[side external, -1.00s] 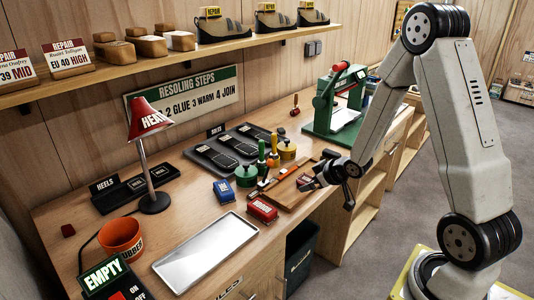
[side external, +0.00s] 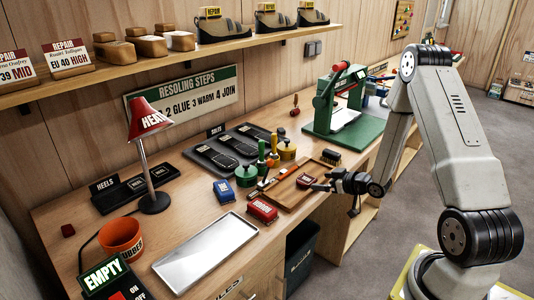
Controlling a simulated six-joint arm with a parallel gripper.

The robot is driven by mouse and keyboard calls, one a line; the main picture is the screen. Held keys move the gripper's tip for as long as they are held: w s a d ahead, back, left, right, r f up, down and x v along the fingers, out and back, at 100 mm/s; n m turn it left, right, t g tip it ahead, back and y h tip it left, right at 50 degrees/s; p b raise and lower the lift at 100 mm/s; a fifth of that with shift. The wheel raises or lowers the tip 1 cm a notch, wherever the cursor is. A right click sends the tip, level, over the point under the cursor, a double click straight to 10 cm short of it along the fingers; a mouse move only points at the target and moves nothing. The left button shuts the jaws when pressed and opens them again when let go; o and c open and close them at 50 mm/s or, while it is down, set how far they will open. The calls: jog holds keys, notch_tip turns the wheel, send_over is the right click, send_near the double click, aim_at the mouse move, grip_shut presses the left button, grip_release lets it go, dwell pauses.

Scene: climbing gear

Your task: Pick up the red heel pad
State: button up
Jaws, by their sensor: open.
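A small dark red block (side external: 68,230) lies at the left end of the bench, behind the orange tub. Another small dark reddish piece (side external: 305,181) with a pale label lies on the wooden board (side external: 287,196). Both are too small to tell for certain which is the red heel pad. My gripper (side external: 320,183) is open and empty, pointing left, just right of the piece on the board and near the bench's front edge. I cannot tell its exact height above the board.
A red labelled block (side external: 262,209) and a blue one (side external: 224,190) stand left of the board. Green and yellow pots (side external: 246,176) and upright tools stand behind it. A silver tray (side external: 206,252), orange tub (side external: 121,237), red lamp (side external: 148,118) and green press (side external: 335,100) are on the bench.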

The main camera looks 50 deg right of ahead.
aim_at(306, 180)
jog(key=shift+w+f, duration=0.3)
jog(key=shift+w, duration=0.35)
jog(key=shift+w, duration=0.1)
jog(key=shift+x, duration=2.5)
jog(key=c, duration=0.9)
jog(key=shift+c, duration=0.2)
jog(key=shift+r, duration=0.1)
notch_tip(306, 180, up, 10)
